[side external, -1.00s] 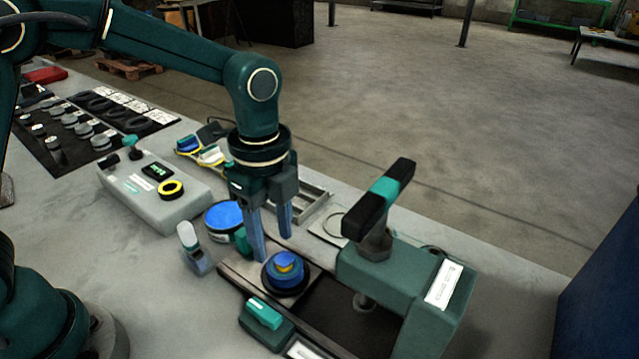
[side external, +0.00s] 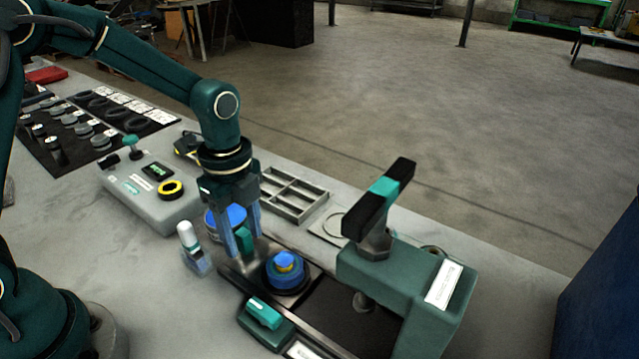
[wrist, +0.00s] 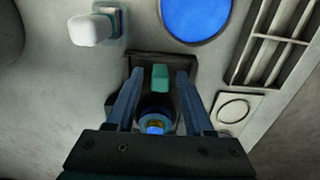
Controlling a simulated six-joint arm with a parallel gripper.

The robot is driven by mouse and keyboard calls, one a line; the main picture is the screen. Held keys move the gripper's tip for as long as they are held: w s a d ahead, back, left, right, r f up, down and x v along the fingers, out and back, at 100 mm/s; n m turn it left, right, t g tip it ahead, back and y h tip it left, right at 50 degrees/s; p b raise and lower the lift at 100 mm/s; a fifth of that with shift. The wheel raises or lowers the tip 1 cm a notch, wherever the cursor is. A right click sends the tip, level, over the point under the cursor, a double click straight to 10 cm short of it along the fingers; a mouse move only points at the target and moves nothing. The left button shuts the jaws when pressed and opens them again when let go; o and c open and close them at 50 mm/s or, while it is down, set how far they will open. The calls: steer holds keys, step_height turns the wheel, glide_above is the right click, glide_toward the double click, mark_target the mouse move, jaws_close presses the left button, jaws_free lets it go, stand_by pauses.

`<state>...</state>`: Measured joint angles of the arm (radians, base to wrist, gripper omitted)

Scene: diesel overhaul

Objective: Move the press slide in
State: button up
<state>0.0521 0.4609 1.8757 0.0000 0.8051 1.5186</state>
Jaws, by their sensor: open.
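The press slide (side external: 310,274) is a dark flat plate sitting out to the left of the green press (side external: 405,290). It carries a round blue part with a yellow centre (side external: 285,264). A teal handle (side external: 246,238) stands at the slide's left end and also shows in the wrist view (wrist: 160,77). My gripper (side external: 243,247) is open and low at that end. In the wrist view its fingers (wrist: 157,88) lie on either side of the teal handle, with gaps visible. The fingers partly hide the handle in the side view.
A press lever with a black and teal grip (side external: 384,190) rises above the press. A blue-lidded tin (side external: 212,222), a white-capped bottle (side external: 188,240), a divided metal tray (side external: 293,195) and a control box (side external: 150,190) stand close by. A teal-topped block (side external: 264,315) sits in front.

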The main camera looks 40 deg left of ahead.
mark_target(288, 262)
jaws_close()
steer(key=shift+d, duration=2.25)
steer(key=shift+d, duration=2.35)
steer(key=shift+d, duration=1.85)
jaws_free()
steer(key=shift+r, duration=2.8)
